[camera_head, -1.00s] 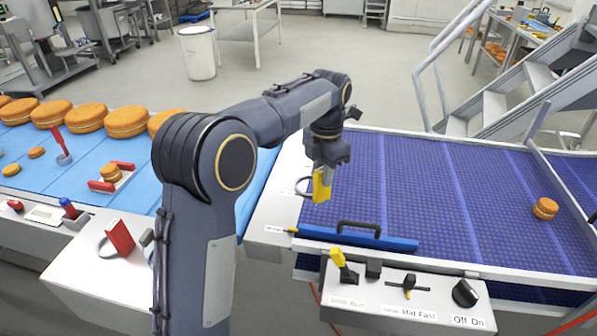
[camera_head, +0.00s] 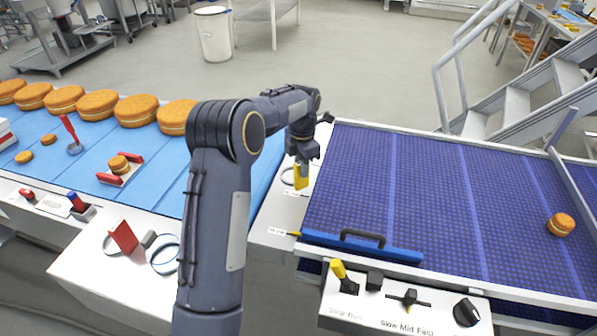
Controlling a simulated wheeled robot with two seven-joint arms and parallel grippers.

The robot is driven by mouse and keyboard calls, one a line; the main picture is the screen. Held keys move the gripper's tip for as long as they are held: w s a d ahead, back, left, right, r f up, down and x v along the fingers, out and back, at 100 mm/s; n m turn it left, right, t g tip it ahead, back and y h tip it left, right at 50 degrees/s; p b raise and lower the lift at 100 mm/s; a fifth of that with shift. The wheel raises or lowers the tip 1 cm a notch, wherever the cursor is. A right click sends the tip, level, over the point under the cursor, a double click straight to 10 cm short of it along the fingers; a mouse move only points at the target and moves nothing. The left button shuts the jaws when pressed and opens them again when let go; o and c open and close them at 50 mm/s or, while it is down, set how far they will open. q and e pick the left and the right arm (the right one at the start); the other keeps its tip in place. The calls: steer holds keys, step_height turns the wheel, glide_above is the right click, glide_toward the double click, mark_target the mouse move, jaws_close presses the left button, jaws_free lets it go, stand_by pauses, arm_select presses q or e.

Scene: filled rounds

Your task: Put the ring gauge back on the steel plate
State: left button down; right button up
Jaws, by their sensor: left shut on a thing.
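My left gripper (camera_head: 302,160) is shut on the yellow grip block of the ring gauge (camera_head: 301,178). The gauge's thin dark ring shows to the left of the block. The gauge is upright over the far part of the steel plate (camera_head: 268,215), the pale strip between the two belts, beside a small white label. I cannot tell whether it touches the plate. The gripper's fingertips are partly hidden by the block and the wrist. My right gripper is not in view.
A blue scraper (camera_head: 365,245) lies along the near edge of the purple belt (camera_head: 420,200). A red-block ring gauge (camera_head: 123,236) and another dark ring (camera_head: 165,257) lie on the left white panel. A control box with levers (camera_head: 400,305) is in front. Round cakes (camera_head: 97,104) line the blue belt.

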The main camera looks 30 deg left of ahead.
arm_select(q)
steer(key=shift+w+a+f, duration=0.15)
steer(key=shift+a+f, duration=0.2)
steer(key=shift+f, duration=0.05)
steer(key=f, duration=0.1)
steer(key=f+p, duration=0.1)
steer(key=f, duration=0.1)
steer(key=shift+a, duration=0.3)
steer(key=shift+w+f, duration=0.1)
steer(key=shift+f, duration=0.35)
steer(key=shift+f, duration=0.2)
steer(key=c, duration=1.3)
jaws_free()
